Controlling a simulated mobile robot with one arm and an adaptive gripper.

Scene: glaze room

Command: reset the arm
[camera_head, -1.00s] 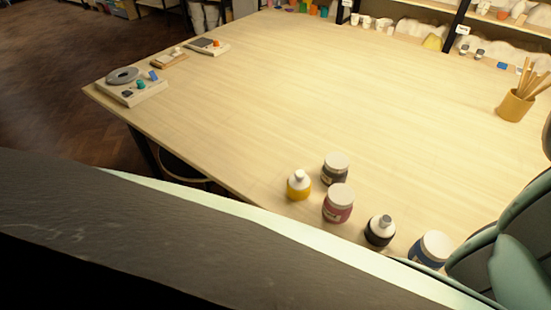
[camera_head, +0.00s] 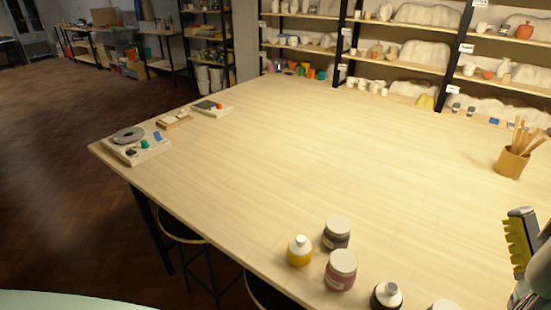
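My gripper (camera_head: 522,245) shows only in part at the right edge, above the table's front right part. One dark finger with a ridged yellow pad points upward. The other finger is not clear, so I cannot tell whether the gripper is open or shut. A grey part of my arm lies at the edge beside it. I see nothing held. The wooden table (camera_head: 330,150) fills the middle of the view.
At the table's near edge stand a yellow bottle (camera_head: 299,251), a dark jar (camera_head: 336,233), a red jar (camera_head: 340,270) and a black bottle (camera_head: 386,296). A tool cup (camera_head: 511,162) stands right. A turntable board (camera_head: 135,145) lies left. The table's middle is clear.

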